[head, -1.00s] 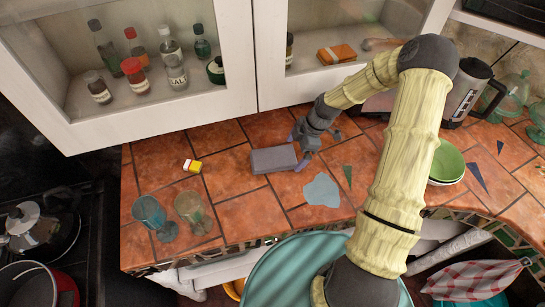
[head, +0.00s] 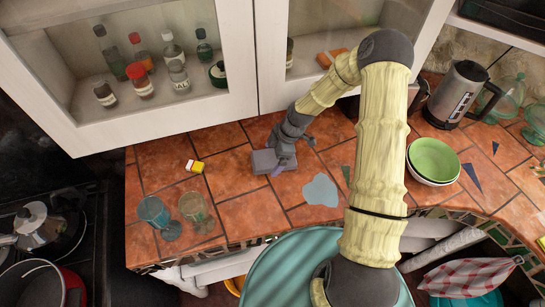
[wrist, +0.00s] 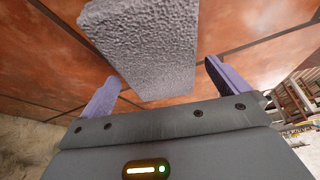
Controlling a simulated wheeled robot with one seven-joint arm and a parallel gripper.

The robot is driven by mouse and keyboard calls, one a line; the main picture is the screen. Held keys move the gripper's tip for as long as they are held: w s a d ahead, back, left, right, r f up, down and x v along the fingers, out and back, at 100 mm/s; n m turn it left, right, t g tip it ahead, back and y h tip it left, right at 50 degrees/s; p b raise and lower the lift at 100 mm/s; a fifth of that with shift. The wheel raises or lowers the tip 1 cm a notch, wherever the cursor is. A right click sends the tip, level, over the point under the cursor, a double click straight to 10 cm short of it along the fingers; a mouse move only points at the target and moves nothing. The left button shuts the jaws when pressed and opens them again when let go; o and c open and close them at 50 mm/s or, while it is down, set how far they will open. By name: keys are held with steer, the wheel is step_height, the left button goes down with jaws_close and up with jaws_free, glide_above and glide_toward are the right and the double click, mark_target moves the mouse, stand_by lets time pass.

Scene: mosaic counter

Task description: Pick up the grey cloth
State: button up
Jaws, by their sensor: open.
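The grey cloth (head: 262,159) is a folded, block-shaped bundle on the terracotta-tiled counter, partly hidden by my gripper in the head view. My gripper (head: 281,166) is over its right part. In the wrist view the cloth (wrist: 145,45) shows a rough grey surface and reaches into the space between the two purple fingers of my gripper (wrist: 160,84). The fingers are spread wide, with a visible gap on the right side. I cannot tell how far the fingertips reach down beside it.
A pale flat patch (head: 321,190) lies right of the cloth. Cabinet doors (head: 150,117) rise behind.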

steer(key=shift+f, duration=0.2)
stand_by(0.4)
steer(key=c, duration=1)
steer(key=shift+r, duration=0.1)
steer(key=shift+c, duration=0.2)
